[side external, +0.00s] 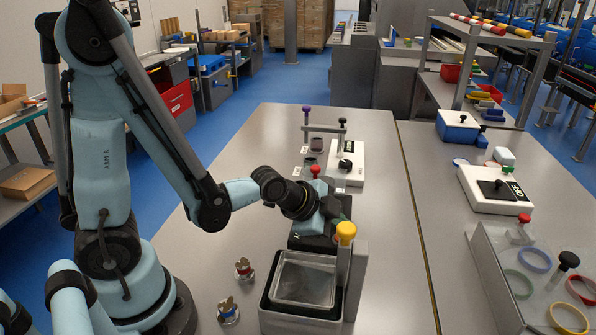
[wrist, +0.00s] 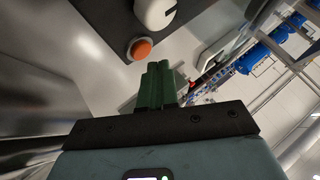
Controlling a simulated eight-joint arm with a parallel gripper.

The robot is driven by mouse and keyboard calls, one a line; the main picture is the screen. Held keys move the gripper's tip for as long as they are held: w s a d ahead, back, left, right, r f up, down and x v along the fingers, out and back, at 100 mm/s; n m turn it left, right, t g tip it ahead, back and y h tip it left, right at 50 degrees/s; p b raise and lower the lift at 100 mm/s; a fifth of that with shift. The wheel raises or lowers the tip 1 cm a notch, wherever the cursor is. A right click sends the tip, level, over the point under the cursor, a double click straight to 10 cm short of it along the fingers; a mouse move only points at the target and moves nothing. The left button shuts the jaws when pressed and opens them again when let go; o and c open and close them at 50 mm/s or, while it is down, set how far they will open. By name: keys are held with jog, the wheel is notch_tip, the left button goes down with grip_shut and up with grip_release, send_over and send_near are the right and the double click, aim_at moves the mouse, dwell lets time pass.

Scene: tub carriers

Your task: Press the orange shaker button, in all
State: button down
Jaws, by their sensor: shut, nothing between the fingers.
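The orange button (wrist: 140,48) shows in the wrist view, a round cap in a grey collar on a dark surface. It lies just beyond and slightly left of my green fingertips in that picture. My gripper (wrist: 158,66) is shut and empty, its two fingers side by side. I cannot tell whether the fingertips touch anything; a gap to the button shows in the picture. In the side external view my gripper (side external: 329,208) is over the dark machine behind the clear tub (side external: 305,278). There the orange button cannot be made out, likely hidden by my wrist.
A yellow knob (side external: 346,233) tops a grey post close to my gripper. A red knob (side external: 315,171) and a white device (side external: 346,163) stand behind it. A white rounded part (wrist: 154,13) sits beside the button. Two small clamps (side external: 243,268) lie left of the tub.

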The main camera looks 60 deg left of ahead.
jog(key=shift+f, duration=0.1)
jog(key=shift+f, duration=0.3)
dwell(0.4)
jog(key=shift+r, duration=0.45)
jog(key=shift+r, duration=2.5)
